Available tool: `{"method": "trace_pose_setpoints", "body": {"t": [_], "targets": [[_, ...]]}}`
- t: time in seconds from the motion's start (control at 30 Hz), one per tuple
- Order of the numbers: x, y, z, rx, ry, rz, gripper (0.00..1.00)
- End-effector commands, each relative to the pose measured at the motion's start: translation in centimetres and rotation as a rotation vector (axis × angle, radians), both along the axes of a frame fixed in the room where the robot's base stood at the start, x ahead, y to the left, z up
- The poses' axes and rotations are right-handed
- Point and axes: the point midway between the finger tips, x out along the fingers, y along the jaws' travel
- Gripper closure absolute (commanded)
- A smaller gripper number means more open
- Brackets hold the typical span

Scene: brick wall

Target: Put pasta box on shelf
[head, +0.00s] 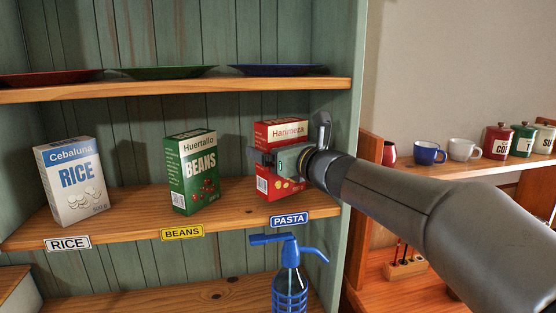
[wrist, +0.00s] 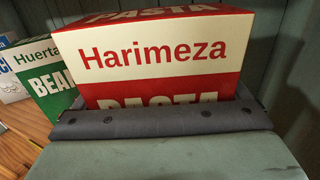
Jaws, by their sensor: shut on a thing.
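The red and white pasta box (head: 281,131) stands upright at the right end of the middle shelf (head: 130,217), above the blue PASTA label (head: 289,220). Its lower edge appears to be at the shelf surface; I cannot tell whether it rests fully on it. My gripper (head: 283,163) is shut on the pasta box from the front right and hides part of its front. In the wrist view the pasta box (wrist: 155,55) fills the space beyond the gripper (wrist: 155,122), its top and upper front showing.
A green beans box (head: 191,172) and a white rice box (head: 72,182) stand to the left, with a gap between beans and pasta. The cabinet side wall (head: 352,110) is close on the right. Plates (head: 277,70) lie above; a blue siphon bottle (head: 289,280) stands below.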

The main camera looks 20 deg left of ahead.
Motion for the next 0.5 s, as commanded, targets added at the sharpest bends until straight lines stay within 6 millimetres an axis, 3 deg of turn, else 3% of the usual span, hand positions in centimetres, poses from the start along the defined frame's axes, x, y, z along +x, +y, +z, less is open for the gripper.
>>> {"method": "trace_pose_setpoints", "body": {"t": [0.1, 0.5], "targets": [[-0.1, 0.1, -1.7, 0.001, 0.002, 0.002, 0.45], [0.3, 0.0, -2.2, 0.002, -0.003, 0.001, 0.45]]}}
